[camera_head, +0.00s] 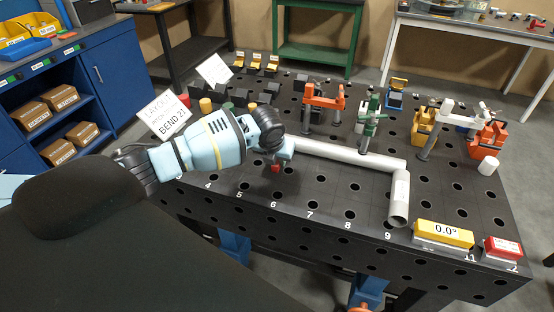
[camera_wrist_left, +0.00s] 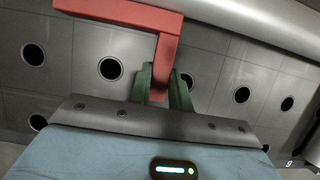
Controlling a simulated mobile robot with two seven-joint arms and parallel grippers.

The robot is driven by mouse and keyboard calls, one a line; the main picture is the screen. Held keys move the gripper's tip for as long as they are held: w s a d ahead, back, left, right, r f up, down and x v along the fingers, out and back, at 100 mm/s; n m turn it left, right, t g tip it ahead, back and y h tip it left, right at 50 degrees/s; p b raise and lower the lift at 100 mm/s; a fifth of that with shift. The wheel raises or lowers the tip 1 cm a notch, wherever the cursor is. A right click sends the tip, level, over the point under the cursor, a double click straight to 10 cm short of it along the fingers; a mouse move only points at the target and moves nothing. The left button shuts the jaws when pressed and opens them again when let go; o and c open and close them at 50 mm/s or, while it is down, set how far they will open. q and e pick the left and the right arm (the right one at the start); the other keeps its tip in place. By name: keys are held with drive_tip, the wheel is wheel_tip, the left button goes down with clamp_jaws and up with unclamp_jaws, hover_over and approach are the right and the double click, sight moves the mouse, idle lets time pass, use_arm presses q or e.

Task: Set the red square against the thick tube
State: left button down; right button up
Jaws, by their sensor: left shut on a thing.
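The red square (camera_wrist_left: 165,45) is an L-shaped piece held in my left gripper (camera_wrist_left: 160,85). The green fingers are shut on its lower leg, and its other leg runs to the upper left of the wrist view. In the head view only a small red part (camera_head: 275,168) shows below my left gripper (camera_head: 277,158). The thick grey tube (camera_head: 345,154) lies on the black table and bends toward the front at the right. It crosses the upper right of the wrist view (camera_wrist_left: 262,22), close to the square's corner. I cannot tell whether they touch. My right gripper is not seen.
The black perforated table (camera_head: 320,205) has numbers along its front. A yellow 0.0° display (camera_head: 443,234) and a red block (camera_head: 502,248) sit at the front right. Orange (camera_head: 322,101), green (camera_head: 369,128) and white clamps (camera_head: 450,107) stand behind the tube. Table in front of the tube is mostly clear.

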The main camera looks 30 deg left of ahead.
use_arm(q)
drive_tip(key=shift+w+r, duration=0.15)
drive_tip(key=shift+r, duration=0.05)
drive_tip(key=c, duration=1.3)
unclamp_jaws()
drive_tip(key=shift+c, duration=0.2)
drive_tip(key=shift+o, duration=0.7)
drive_tip(key=shift+f, duration=0.25)
drive_tip(key=v, duration=0.6)
drive_tip(key=shift+r+p, duration=0.4)
drive_tip(key=shift+s+r, duration=0.4)
drive_tip(key=shift+r, duration=0.2)
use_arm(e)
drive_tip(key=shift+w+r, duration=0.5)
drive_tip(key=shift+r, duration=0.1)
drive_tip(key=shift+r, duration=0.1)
